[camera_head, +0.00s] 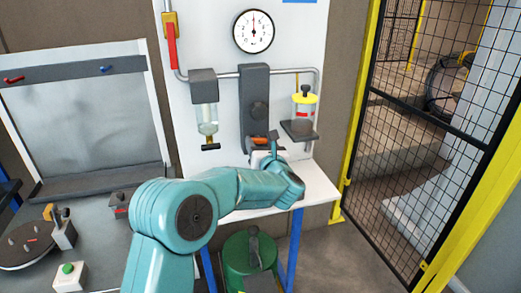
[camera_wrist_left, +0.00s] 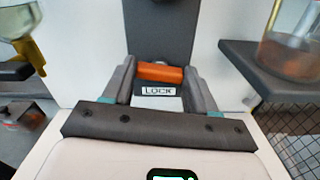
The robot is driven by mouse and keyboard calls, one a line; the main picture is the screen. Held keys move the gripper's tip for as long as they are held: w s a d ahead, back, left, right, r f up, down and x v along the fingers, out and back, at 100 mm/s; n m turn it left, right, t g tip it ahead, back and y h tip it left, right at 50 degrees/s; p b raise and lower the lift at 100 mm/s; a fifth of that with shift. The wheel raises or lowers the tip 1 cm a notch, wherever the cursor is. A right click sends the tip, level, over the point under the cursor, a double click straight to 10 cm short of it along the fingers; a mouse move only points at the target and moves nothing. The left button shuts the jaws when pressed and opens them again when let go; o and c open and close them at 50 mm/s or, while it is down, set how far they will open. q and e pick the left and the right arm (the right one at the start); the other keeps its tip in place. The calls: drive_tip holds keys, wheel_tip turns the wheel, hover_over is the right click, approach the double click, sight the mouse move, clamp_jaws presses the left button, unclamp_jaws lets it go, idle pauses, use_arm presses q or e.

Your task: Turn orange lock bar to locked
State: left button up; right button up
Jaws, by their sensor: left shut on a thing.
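The orange lock bar (camera_wrist_left: 160,73) shows at the centre of the wrist view, lying level between the two grey fingers of my left gripper (camera_wrist_left: 159,70). The gripper is shut on it. A white label reading LOCK (camera_wrist_left: 158,90) sits just below the bar. In the head view a small part of the orange bar (camera_head: 258,140) shows at the foot of the dark grey upright block (camera_head: 256,90). There my left gripper (camera_head: 267,145) reaches it, and the wrist partly hides the spot. My right gripper is not in view.
A clear jar with a yellow lid (camera_head: 303,112) stands on a shelf right of the bar. A glass cup (camera_head: 207,118) hangs to the left. A round gauge (camera_head: 254,31) is above. A mesh fence (camera_head: 420,110) stands at the right, and a green drum (camera_head: 248,262) is below.

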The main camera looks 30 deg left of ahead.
use_arm(q)
drive_tip(key=m+b, duration=0.3)
drive_tip(key=shift+d+f+m, duration=0.1)
drive_tip(key=shift+f+m, duration=0.15)
drive_tip(key=shift+m, duration=0.05)
drive_tip(key=shift+r+m+b, duration=0.1)
drive_tip(key=shift+m+b, duration=0.4)
drive_tip(key=shift+m, duration=0.4)
drive_tip(key=m, duration=0.2)
drive_tip(key=shift+m+b, duration=0.35)
drive_tip(key=shift+m, duration=0.05)
drive_tip(key=m, duration=0.3)
drive_tip(key=shift+w, duration=0.1)
drive_tip(key=m+p, duration=0.1)
drive_tip(key=m, duration=0.3)
drive_tip(key=shift+d+m, duration=0.1)
drive_tip(key=shift+m, duration=0.5)
drive_tip(key=o, duration=1.1)
drive_tip(key=shift+c, duration=0.2)
